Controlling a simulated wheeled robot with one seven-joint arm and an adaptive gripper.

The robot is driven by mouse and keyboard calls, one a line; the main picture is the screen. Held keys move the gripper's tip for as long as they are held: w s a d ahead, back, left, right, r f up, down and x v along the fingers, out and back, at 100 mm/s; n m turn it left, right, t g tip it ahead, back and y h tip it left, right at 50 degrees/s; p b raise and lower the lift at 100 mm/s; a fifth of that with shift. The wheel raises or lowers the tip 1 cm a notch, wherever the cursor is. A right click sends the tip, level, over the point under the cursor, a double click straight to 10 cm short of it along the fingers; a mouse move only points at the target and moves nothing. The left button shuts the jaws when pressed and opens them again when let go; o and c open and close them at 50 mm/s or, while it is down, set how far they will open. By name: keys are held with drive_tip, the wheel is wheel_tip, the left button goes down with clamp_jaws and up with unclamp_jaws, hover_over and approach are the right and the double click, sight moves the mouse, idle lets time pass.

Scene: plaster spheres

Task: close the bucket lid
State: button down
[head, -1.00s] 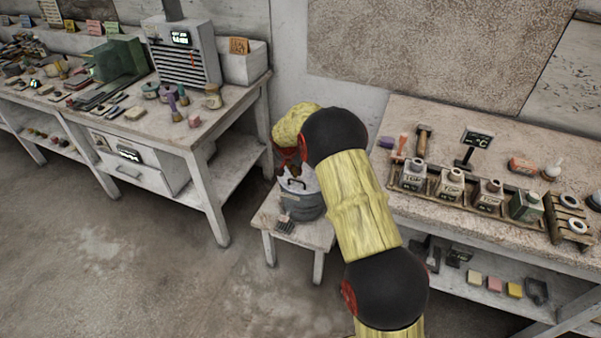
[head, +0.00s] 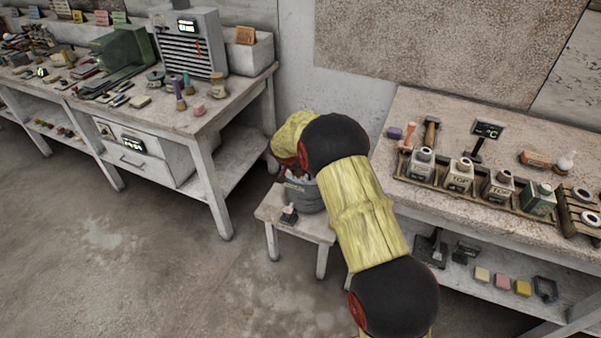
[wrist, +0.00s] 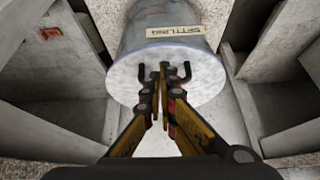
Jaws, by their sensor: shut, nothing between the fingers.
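The grey bucket (head: 305,195) stands on a small white stool. In the wrist view the bucket (wrist: 172,20) shows its side with a "SETTLING" label. The pale round lid (wrist: 205,82) faces the wrist camera across the bucket's end, and I cannot tell whether it is fully seated. Two dark ends of its handle (wrist: 143,73) show on either side of my fingers. My gripper (wrist: 163,68) is shut and empty, its tips over the middle of the lid at the handle. Whether they touch is unclear. In the head view my arm hides most of the lid.
The stool (head: 270,207) holds a small dark item (head: 289,215) beside the bucket. A workbench (head: 240,100) with tools stands left, and another bench (head: 440,205) with labelled bottles stands close on the right. The floor in front is clear.

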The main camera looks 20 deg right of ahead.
drive_tip(key=shift+r, duration=0.1)
drive_tip(key=shift+w+r, duration=0.1)
drive_tip(key=shift+r, duration=0.25)
drive_tip(key=r, duration=0.1)
drive_tip(key=p, duration=0.1)
drive_tip(key=r, duration=0.1)
drive_tip(key=shift+w+d+r, duration=0.15)
drive_tip(key=shift+d+r, duration=0.1)
drive_tip(key=shift+r, duration=0.1)
drive_tip(key=shift+s+a+r+p, duration=0.2)
drive_tip(key=shift+s+a+p, duration=0.2)
drive_tip(key=shift+a+p, duration=0.05)
drive_tip(key=s+a+f+p, duration=0.1)
drive_tip(key=s+a, duration=0.5)
drive_tip(key=shift+f, duration=0.25)
